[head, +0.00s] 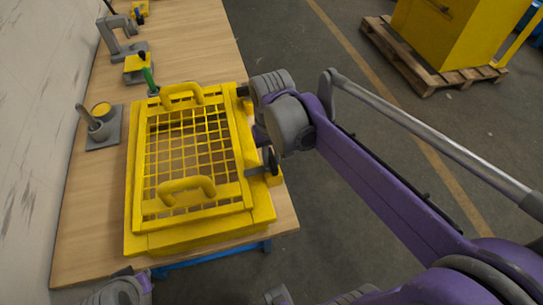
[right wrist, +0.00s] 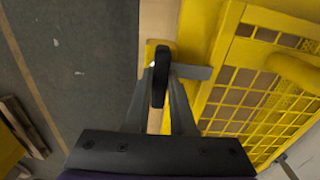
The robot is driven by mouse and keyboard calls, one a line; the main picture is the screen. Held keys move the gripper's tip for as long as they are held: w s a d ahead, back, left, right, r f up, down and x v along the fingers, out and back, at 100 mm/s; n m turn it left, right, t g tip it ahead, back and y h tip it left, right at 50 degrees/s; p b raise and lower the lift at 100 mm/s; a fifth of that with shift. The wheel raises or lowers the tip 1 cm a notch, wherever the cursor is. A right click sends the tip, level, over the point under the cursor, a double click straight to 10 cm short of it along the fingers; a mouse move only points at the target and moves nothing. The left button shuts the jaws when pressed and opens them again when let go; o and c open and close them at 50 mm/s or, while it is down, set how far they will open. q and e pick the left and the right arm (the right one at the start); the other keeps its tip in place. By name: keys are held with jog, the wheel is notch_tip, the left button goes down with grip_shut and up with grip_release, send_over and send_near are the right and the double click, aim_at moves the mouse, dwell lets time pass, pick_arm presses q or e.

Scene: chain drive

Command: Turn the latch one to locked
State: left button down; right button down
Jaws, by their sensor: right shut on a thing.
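A latch with a black knob (right wrist: 161,84) and a grey bar (right wrist: 194,72) sits at the right side of the yellow mesh guard (head: 137,190). In the right wrist view the bar points sideways from the knob and its end lies over the guard's yellow edge. My right gripper (right wrist: 160,76) is shut on the knob, one finger on each side. In the head view this latch's grey bar (head: 256,171) shows at the guard's right edge, near the front. A second dark latch part (head: 243,91) shows at the far right corner, partly behind my arm. My left gripper is not visible.
The guard has two yellow handles, one far (head: 182,93) and one near (head: 187,187). A grey holder with a cup (head: 98,127), a green-handled tool (head: 148,75) and a grey stand (head: 116,38) stand on the wooden table (head: 80,222). A wall runs along the left.

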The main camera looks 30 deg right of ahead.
aim_at(272, 158)
jog(key=c, duration=0.8)
grip_release()
jog(key=shift+o, duration=0.2)
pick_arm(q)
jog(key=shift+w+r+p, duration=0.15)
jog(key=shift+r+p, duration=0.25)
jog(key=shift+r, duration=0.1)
pick_arm(e)
notch_tip(272, 158, up, 11)
jog(key=shift+f, duration=0.15)
